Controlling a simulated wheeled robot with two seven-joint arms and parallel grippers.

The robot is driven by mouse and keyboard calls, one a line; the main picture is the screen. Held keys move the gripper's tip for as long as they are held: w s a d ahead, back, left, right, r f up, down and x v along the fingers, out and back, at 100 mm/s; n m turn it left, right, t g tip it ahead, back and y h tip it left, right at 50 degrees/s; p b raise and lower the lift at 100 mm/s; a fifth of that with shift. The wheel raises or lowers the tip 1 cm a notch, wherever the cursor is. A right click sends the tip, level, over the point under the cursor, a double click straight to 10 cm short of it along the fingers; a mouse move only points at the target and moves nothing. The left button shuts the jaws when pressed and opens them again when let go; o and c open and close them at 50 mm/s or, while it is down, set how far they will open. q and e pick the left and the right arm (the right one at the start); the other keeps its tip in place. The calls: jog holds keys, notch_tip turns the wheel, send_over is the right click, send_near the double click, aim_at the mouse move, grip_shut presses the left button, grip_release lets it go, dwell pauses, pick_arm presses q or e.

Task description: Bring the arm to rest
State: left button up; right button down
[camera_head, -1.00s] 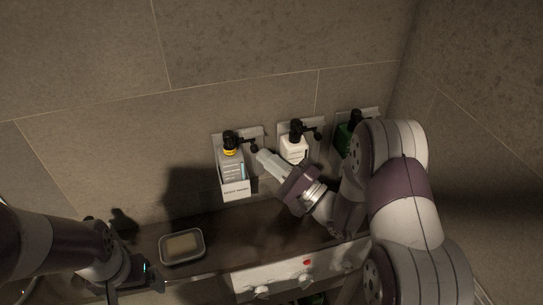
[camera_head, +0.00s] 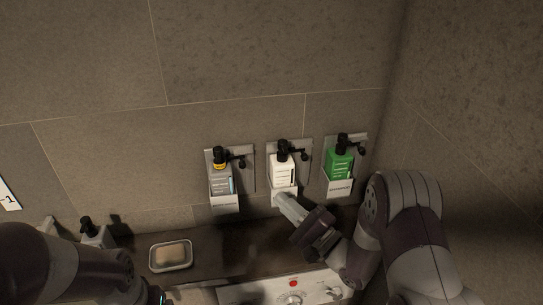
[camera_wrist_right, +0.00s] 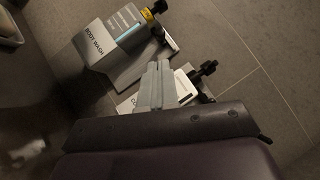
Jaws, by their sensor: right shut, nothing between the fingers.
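My right gripper (camera_head: 281,198) is shut and empty, in front of the lower part of the middle wall holder. Its closed fingers (camera_wrist_right: 158,68) point toward the wall in the right wrist view, between the body wash dispenser and the white one. My right arm (camera_head: 400,220) comes in from the right. My left arm (camera_head: 75,270) shows at the lower left; its fingers are outside the picture.
A grey body wash dispenser (camera_head: 221,180), a white bottle (camera_head: 283,172) and a green bottle (camera_head: 339,165) hang on the tiled wall. A soap dish (camera_head: 171,256) and a dark-topped pump bottle (camera_head: 92,236) stand on the counter. A white panel with knobs (camera_head: 262,291) is in front.

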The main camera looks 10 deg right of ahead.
jog(key=d+f+n+g+h+b, duration=0.45)
jog(key=d+f+n+h, duration=0.2)
jog(key=f+h, duration=0.4)
jog(key=s+f+n+g+h, duration=0.1)
jog(key=s+n+g, duration=0.3)
jog(key=s, duration=0.5)
jog(key=s+f+n+g+h+b, duration=0.1)
jog(key=s+f+n+g+h, duration=0.1)
jog(key=s+g, duration=0.4)
jog(key=s+f+n, duration=0.1)
jog(key=s, duration=0.2)
jog(key=shift+s+d+n+g, duration=0.25)
jog(key=shift+s+n+g, duration=0.1)
jog(key=shift+h, duration=0.25)
jog(key=shift+s, duration=0.1)
